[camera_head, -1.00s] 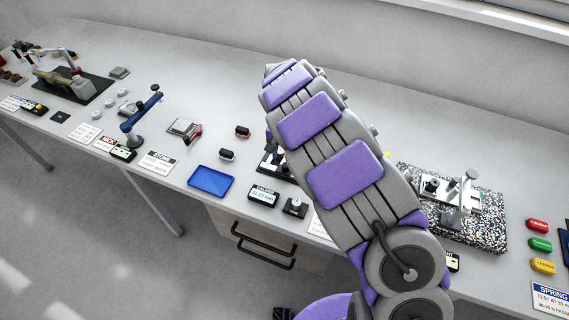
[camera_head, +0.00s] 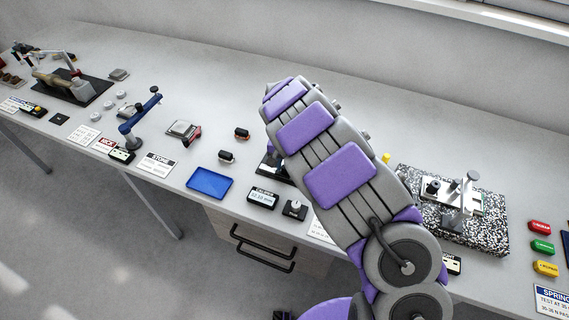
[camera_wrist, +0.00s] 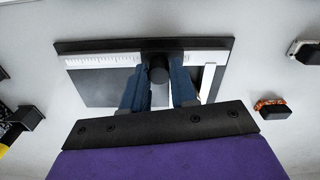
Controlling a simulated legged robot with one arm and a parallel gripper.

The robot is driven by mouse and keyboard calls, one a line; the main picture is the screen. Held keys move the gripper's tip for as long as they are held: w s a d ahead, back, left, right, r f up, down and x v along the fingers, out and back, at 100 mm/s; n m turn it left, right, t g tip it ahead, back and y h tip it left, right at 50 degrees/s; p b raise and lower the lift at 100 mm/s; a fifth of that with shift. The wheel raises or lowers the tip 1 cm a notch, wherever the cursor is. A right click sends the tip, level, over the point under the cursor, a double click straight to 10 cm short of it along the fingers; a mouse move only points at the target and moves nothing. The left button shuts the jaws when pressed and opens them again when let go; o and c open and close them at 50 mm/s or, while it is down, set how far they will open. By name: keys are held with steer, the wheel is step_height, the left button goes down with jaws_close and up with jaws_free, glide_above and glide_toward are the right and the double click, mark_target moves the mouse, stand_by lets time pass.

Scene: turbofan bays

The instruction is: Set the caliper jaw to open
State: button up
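The caliper (camera_wrist: 105,60) lies on a dark plate in the wrist view, with a white graduated scale along its far edge and a white upright piece (camera_wrist: 208,82) at the right. A black round knob (camera_wrist: 158,70) stands near the middle. My gripper (camera_wrist: 158,78) has its two blue fingers on either side of this knob. I cannot tell whether they press on it or stand just clear. The jaw's exact opening cannot be read. In the head view my arm hides most of the caliper; a dark base edge (camera_head: 268,166) shows left of it. A caliper readout (camera_head: 263,198) stands in front.
A blue tray (camera_head: 209,183) and a small black box with a pale knob (camera_head: 295,210) lie near the front edge. A speckled plate with a fixture (camera_head: 480,232) is at right. The bench behind is clear.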

jaws_close()
steer(key=shift+s+d+r+p, duration=0.1)
steer(key=shift+s+d+p, duration=0.15)
steer(key=shift+d, duration=0.35)
steer(key=shift+s+d+p, duration=0.15)
steer(key=shift+s+d, duration=0.05)
steer(key=shift+d, duration=0.35)
steer(key=shift+s+d, duration=0.2)
steer(key=shift+d, duration=0.25)
steer(key=o, duration=0.5)
jaws_free()
steer(key=shift+d, duration=0.2)
steer(key=shift+a, duration=0.1)
